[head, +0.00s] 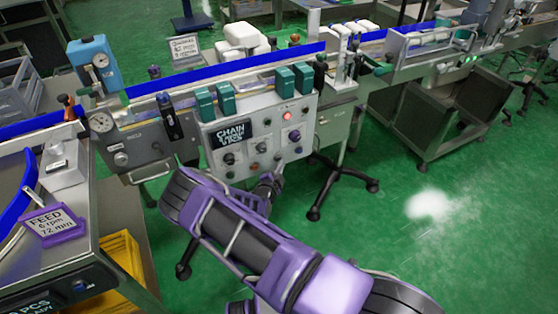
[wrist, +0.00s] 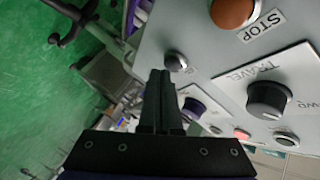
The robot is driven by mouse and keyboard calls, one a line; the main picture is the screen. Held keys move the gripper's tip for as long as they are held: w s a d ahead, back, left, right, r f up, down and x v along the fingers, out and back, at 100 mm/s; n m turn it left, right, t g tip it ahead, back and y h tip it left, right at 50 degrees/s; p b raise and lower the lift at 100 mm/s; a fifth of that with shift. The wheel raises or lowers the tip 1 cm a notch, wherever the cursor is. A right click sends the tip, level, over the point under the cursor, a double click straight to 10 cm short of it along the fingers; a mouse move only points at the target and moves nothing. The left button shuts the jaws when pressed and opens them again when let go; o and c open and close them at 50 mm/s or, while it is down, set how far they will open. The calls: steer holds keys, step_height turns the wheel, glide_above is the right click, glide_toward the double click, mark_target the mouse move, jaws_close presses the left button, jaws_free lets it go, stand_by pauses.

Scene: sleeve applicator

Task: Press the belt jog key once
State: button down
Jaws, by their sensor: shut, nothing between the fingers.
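The grey control panel (head: 262,108) stands on the line in the head view, with a dark screen reading CHAIN, several knobs and buttons, and a lit red lamp (head: 287,115). No label that I can read marks the belt jog key, so I cannot tell which control it is. My gripper (head: 269,180) is just in front of the panel's lower edge. In the wrist view my gripper (wrist: 160,73) is shut and empty. Its tips appear beside a small dark round button (wrist: 175,62); I cannot tell if they touch it.
In the wrist view an orange STOP button (wrist: 232,12), a black TRAVEL knob (wrist: 268,100) and a purple knob (wrist: 194,108) are close by. In the head view a FEED sign (head: 50,222) sits on the left bench, and a wheeled stand (head: 335,130) is right of the panel.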

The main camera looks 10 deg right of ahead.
steer(key=shift+w+a+b, duration=0.15)
steer(key=shift+w+b, duration=0.2)
steer(key=shift+w, duration=0.05)
stand_by(0.6)
steer(key=shift+s, duration=0.1)
steer(key=shift+s+d+p, duration=0.25)
steer(key=shift+s+p, duration=0.35)
steer(key=shift+s, duration=0.1)
steer(key=shift+s+d+p, duration=0.25)
steer(key=shift+s+p, duration=0.25)
steer(key=shift+s, duration=0.3)
steer(key=shift+s+d+p, duration=0.3)
steer(key=shift+s+p, duration=0.15)
steer(key=shift+s, duration=0.35)
steer(key=shift+s+d+p, duration=0.25)
steer(key=shift+s+p, duration=0.25)
steer(key=shift+s, duration=0.3)
